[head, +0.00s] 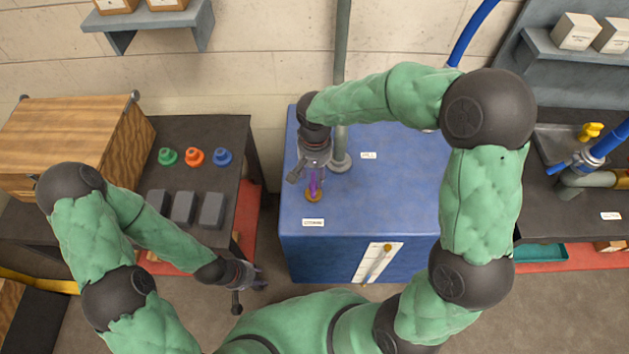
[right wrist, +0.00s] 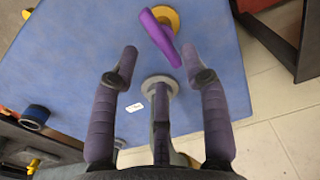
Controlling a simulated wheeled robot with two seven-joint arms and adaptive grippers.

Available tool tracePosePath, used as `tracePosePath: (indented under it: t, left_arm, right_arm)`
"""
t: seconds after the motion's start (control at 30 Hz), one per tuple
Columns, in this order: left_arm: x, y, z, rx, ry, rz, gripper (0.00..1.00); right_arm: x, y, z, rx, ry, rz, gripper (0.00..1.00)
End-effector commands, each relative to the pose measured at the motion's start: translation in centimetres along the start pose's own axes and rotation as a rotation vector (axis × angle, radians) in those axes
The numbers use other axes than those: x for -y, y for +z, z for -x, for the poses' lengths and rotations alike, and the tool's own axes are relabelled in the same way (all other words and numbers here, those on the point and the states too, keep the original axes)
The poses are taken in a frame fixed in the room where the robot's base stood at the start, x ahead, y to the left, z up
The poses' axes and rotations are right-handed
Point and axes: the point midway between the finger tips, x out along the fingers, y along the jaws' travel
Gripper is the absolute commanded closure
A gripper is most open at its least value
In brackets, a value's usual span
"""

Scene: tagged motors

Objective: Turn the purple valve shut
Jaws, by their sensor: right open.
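The purple valve (head: 316,188) has a lever handle on a yellow-brown round base and sits on top of the blue cabinet (head: 400,205), near its left side. In the right wrist view its handle (right wrist: 160,38) runs diagonally, with its lower end close to the right fingertip. My right gripper (head: 313,172) is over the valve and partly hides it in the head view. Its fingers (right wrist: 160,51) are spread open, with nothing held; whether one touches the handle cannot be told. My left gripper (head: 250,280) hangs low left of the cabinet; its finger opening is unclear.
A grey vertical pipe (head: 341,90) rises from the cabinet top beside my right gripper. A dark table (head: 215,135) on the left carries green, orange and blue knobs. A dark bench with a yellow valve (head: 590,131) stands right. The cabinet top right of the pipe looks mostly clear.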

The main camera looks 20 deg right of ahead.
Motion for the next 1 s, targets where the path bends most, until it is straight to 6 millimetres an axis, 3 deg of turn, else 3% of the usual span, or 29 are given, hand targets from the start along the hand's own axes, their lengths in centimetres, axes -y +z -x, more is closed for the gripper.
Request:
tracePosePath:
  t: [0.1, 0.3, 0.7, 0.87, 1.0]
  left_arm:
    - [0.3, 0.0, -0.8, 0.000, 0.000, 0.000, 0.60]
    - [0.5, -0.1, -1.4, 0.000, 0.000, 0.000, 0.60]
    - [0.5, -0.1, -1.4, -0.001, 0.000, 0.000, 0.60]
    - [0.5, -0.1, -1.4, 0.000, 0.000, 0.000, 0.60]
    - [0.5, -0.1, -1.4, 0.000, 0.000, 0.000, 0.60]
  right_arm:
    - [0.0, 0.1, -2.2, 0.003, 0.001, -0.001, 0.54]
    - [0.0, 0.1, -4.2, 0.002, 0.001, 0.000, 0.54]
    - [0.0, 0.0, -4.6, 0.000, -0.001, -0.001, 0.54]
    - [0.0, 0.0, -4.6, 0.000, 0.000, -0.001, 0.99]
    - [0.0, 0.0, -4.6, 0.000, 0.000, -0.001, 1.00]
